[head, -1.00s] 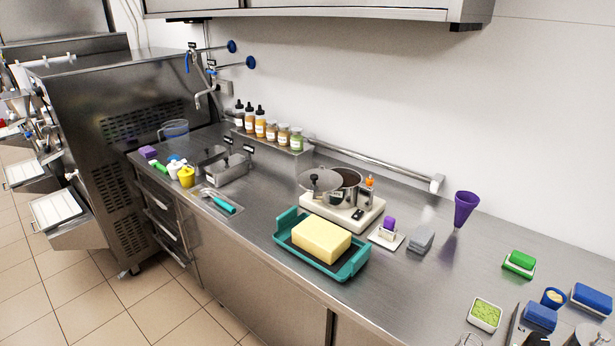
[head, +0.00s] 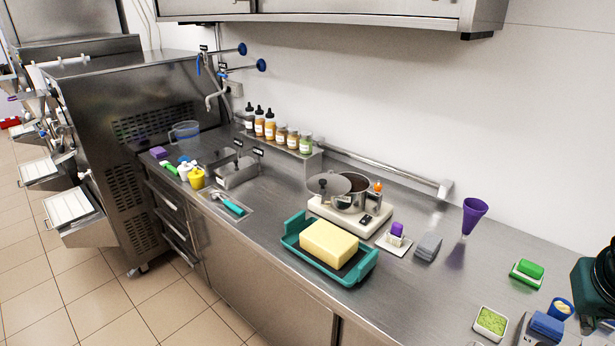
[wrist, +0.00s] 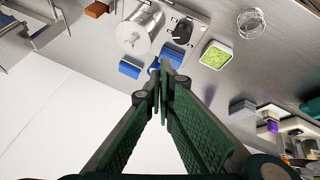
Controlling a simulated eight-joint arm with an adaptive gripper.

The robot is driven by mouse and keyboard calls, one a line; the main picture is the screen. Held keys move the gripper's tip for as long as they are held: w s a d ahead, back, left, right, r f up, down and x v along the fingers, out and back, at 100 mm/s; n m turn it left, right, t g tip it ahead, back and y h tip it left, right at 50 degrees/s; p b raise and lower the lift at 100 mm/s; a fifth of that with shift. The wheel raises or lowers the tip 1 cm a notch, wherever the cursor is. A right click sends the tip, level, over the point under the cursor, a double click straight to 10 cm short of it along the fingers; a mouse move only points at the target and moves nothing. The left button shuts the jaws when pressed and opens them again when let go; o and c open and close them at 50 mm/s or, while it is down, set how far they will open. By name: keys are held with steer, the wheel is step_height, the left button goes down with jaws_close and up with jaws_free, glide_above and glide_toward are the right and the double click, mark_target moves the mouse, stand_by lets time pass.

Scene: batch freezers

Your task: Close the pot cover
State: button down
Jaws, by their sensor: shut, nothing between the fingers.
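The steel pot (head: 352,204) stands on a white appliance (head: 340,216) at the middle of the counter in the head view. Its round cover (head: 326,184) hangs open at the pot's left side, tilted, with a dark knob. The dark inside of the pot shows. My gripper (wrist: 160,72) is shut and empty in the wrist view, above the counter's right end. It is far to the right of the pot. In the head view only a dark green part of my arm shows at the right edge. I cannot make out the pot clearly in the wrist view.
A teal tray (head: 358,272) with a yellow block (head: 328,242) stands in front of the pot. A purple brush (head: 396,230), a grey block (head: 428,246) and a purple cup (head: 474,214) stand to its right. Several bottles (head: 270,126) line the wall. A steel container (wrist: 140,30) is near my gripper.

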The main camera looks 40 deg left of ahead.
steer(key=w+a+r+n+t+h+p, duration=0.1)
steer(key=w+a+r+n, duration=0.15)
steer(key=w+a, duration=0.65)
steer(key=w+a+r+n+h+p, duration=0.1)
steer(key=w+a+r, duration=0.2)
steer(key=w+a, duration=0.55)
steer(key=w+a+n+t+h+p, duration=0.2)
steer(key=w+a+n, duration=0.1)
steer(key=a, duration=2.2)
steer(key=s+a+f+n+t+p, duration=0.1)
steer(key=s+a+f+t, duration=0.15)
steer(key=a, duration=0.95)
steer(key=s+a+f+t, duration=0.1)
steer(key=s+a, duration=0.2)
steer(key=a, duration=0.9)
steer(key=s+a+f+t+p, duration=0.1)
steer(key=s+a+f, duration=0.2)
steer(key=s+a, duration=0.4)
steer(key=s+a+f+n+t, duration=0.1)
steer(key=s+a+f+t, duration=0.1)
steer(key=s+a, duration=0.5)
steer(key=a+f, duration=0.1)
steer(key=a, duration=0.4)
steer(key=shift+s+a+f+p, duration=0.15)
steer(key=shift+a+f+p, duration=0.2)
steer(key=shift+f, duration=0.05)
steer(key=shift+n, duration=0.25)
